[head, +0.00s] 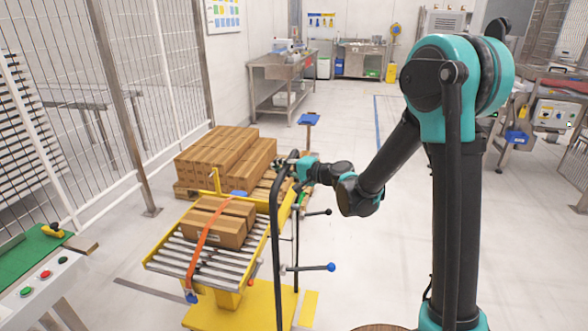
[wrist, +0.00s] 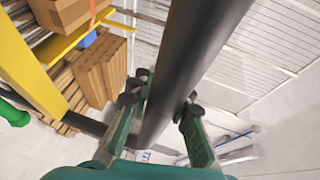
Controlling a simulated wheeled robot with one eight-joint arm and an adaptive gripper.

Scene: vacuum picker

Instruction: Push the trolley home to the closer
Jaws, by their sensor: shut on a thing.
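The yellow trolley (head: 215,264) stands left of centre in the head view, with a roller top. Cartons (head: 218,221) lie on the rollers under an orange strap. A dark handle bar (head: 275,255) rises on the trolley's right side; it also crosses the wrist view (wrist: 187,60). My gripper (head: 291,166) is at the upper part of this bar. In the wrist view, its fingers (wrist: 165,105) lie on both sides of the bar, shut on it. I cannot tell which machine is the closer.
A pallet of stacked cartons (head: 225,158) is just behind the trolley. A green-topped panel with buttons (head: 40,245) stands at the left, by wire fencing (head: 150,60). A blue-topped post (head: 308,120) stands beyond the pallet. Open floor lies at the centre (head: 345,255).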

